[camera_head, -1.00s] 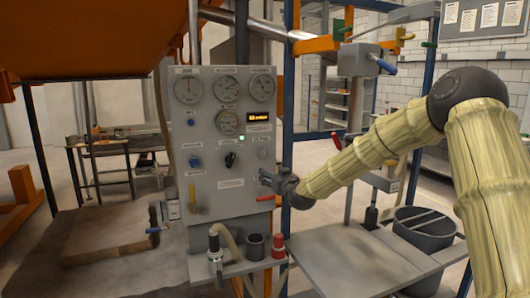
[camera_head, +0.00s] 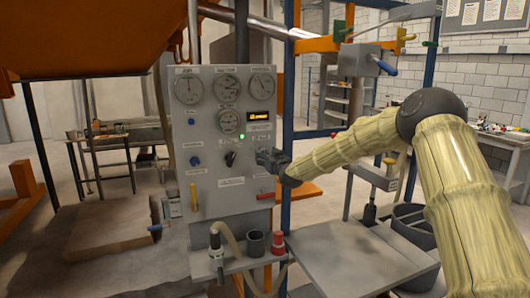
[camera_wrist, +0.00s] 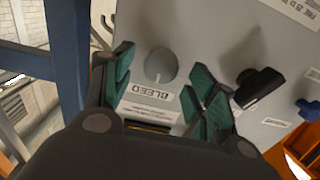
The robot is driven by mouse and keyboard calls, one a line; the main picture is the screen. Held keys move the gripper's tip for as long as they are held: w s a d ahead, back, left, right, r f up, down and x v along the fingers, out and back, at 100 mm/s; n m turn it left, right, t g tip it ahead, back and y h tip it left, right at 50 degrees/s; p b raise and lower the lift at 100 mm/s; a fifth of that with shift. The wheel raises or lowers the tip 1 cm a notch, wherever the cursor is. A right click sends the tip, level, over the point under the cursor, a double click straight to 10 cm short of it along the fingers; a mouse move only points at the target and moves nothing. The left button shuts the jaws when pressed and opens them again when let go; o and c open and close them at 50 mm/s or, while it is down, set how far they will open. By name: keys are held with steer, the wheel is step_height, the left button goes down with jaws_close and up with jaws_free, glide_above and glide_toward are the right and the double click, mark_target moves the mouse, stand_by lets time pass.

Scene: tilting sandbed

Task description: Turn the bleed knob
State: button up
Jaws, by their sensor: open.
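The bleed knob (camera_wrist: 162,66) is a round grey knob on the grey control panel (camera_head: 213,168), above an upside-down BLEED label (camera_wrist: 150,92) in the wrist view. My gripper (camera_wrist: 161,72) is open, with one green-padded finger on each side of the knob in that view. I cannot tell whether the pads touch it, and no clear grip shows. In the head view my gripper (camera_head: 268,160) is at the panel's right side. It hides the knob there.
A black selector knob (camera_head: 230,158) and a blue knob (camera_head: 195,161) are left of my gripper. A red lever (camera_head: 265,196) is just below. A blue upright post (camera_head: 288,100) stands close on the right. A grey tabletop (camera_head: 345,262) lies below my arm.

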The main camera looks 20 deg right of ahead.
steer(key=shift+w+p, duration=0.3)
steer(key=shift+w, duration=0.85)
steer(key=shift+c, duration=0.2)
steer(key=c, duration=1)
